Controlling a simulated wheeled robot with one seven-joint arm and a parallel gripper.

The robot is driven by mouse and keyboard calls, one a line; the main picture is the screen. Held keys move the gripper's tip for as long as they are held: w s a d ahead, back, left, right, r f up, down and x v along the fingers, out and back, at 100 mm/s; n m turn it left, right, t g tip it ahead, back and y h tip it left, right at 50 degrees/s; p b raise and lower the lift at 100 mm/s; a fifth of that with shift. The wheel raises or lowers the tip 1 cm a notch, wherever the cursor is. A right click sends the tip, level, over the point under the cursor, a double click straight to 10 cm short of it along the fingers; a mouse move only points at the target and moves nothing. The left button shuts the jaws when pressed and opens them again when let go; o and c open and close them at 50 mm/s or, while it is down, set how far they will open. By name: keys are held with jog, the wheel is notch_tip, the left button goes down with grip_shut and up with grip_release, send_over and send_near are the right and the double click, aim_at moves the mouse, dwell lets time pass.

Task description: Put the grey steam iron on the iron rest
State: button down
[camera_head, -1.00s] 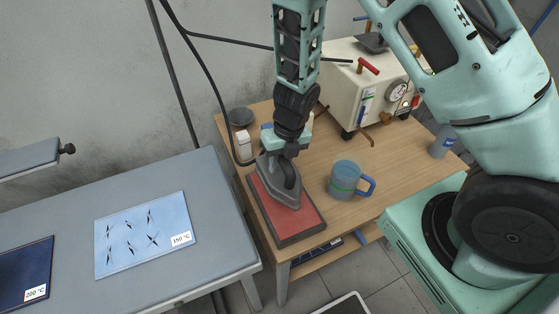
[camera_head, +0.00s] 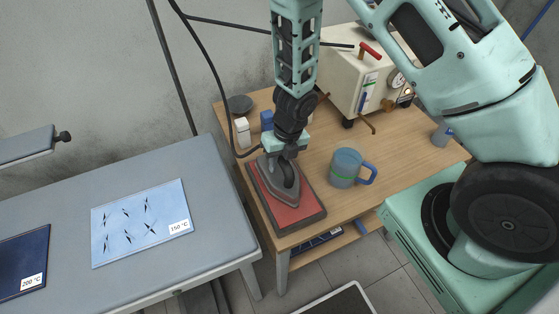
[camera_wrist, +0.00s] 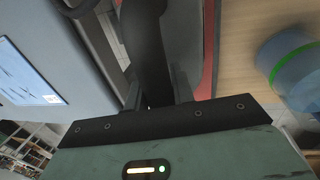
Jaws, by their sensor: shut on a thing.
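The grey steam iron (camera_head: 273,185) is on or just above the red pad of the iron rest (camera_head: 305,213), which sits at the left front of the wooden table; contact cannot be told for sure. The iron's nose points toward the front of the table. My gripper (camera_head: 284,157) is shut on the iron's dark handle from above. In the wrist view the handle (camera_wrist: 148,45) runs between my fingers (camera_wrist: 157,92). A strip of the red pad (camera_wrist: 208,50) shows beside it. The iron's sole is hidden.
A blue mug (camera_head: 345,168) with a green band stands right of the rest. A white bottle (camera_head: 242,132) and a dark round tin (camera_head: 240,104) stand behind. The steam generator (camera_head: 345,75) is at the back. A grey ironing table (camera_head: 215,200) with a blue cloth (camera_head: 130,222) is at left.

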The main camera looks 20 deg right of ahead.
jog(key=c, duration=1.2)
grip_release()
jog(key=a+r+m+t+p, duration=0.2)
jog(key=r+m, duration=0.5)
jog(key=r, duration=0.5)
jog(key=a+r+m+t+p, duration=0.2)
jog(key=r+m, duration=0.5)
jog(key=r, duration=0.5)
jog(key=s+r+m+g, duration=0.1)
jog(key=s+r+m, duration=0.1)
jog(key=s+m, duration=0.2)
jog(key=s+a+r+m+g+h, duration=0.1)
jog(key=s+r+m, duration=0.1)
jog(key=s+m, duration=0.3)
jog(key=s+a+r+m+g, duration=0.1)
jog(key=s+m, duration=0.4)
jog(key=s, duration=0.6)
jog(key=shift+a+r+g, duration=0.2)
jog(key=shift+r+g, duration=0.3)
jog(key=shift+r, duration=0.4)
